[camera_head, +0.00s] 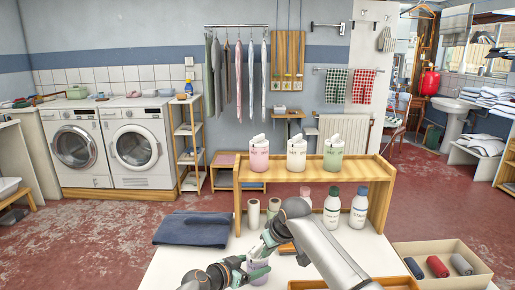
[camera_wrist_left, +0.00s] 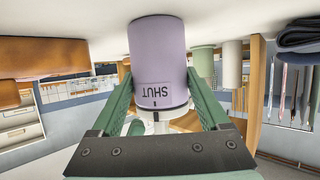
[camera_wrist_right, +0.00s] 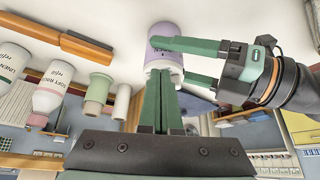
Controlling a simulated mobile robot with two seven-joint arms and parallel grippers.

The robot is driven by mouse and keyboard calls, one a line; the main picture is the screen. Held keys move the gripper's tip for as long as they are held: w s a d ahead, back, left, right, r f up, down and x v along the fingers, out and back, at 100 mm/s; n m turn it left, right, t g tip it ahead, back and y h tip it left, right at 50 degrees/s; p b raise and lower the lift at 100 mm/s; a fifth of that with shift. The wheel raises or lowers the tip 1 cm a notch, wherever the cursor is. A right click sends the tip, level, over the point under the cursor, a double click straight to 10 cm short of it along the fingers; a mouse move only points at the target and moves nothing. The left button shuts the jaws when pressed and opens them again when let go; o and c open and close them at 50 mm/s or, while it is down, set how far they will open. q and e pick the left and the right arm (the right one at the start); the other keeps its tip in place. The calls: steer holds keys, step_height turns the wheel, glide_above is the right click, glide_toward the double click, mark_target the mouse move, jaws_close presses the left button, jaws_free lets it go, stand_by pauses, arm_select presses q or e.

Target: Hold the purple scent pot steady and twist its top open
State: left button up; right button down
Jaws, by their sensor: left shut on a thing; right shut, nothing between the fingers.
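The purple scent pot (camera_head: 258,268) stands on the white table, mostly hidden behind my arms in the head view. In the left wrist view the pot (camera_wrist_left: 157,40) shows the word SHUT near its top edge, upside down in the picture, with a white top partly seen. My left gripper (camera_wrist_left: 160,85) is shut around the pot's body, one finger on each side. In the right wrist view the pot (camera_wrist_right: 164,45) stands just beyond my right gripper (camera_wrist_right: 161,75). That gripper's fingers are closed together and empty, close to the pot's white top; I cannot tell whether they touch it.
A wooden shelf (camera_head: 310,174) with three labelled pots spans the table's back. Two white bottles (camera_head: 345,207) and small rolls stand by it. A folded dark blue cloth (camera_head: 192,229) lies left. A box of rolled cloths (camera_head: 441,265) is at right.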

steer(key=shift+w+d, duration=0.2)
steer(key=shift+w, duration=0.05)
steer(key=shift+s+d, duration=0.1)
stand_by(0.6)
step_height(320, 180, up, 6)
steer(key=shift+s+d, duration=0.15)
steer(key=shift+d, duration=0.05)
stand_by(0.5)
steer(key=shift+s+a+f, duration=0.35)
steer(key=shift+a+f, duration=0.1)
steer(key=shift+f, duration=0.55)
steer(key=shift+s+a+f, duration=0.3)
steer(key=shift+a+f, duration=0.2)
steer(key=shift+f, duration=0.5)
steer(key=shift+s+a+f, duration=0.35)
steer(key=shift+a+f, duration=0.1)
steer(key=shift+f, duration=0.55)
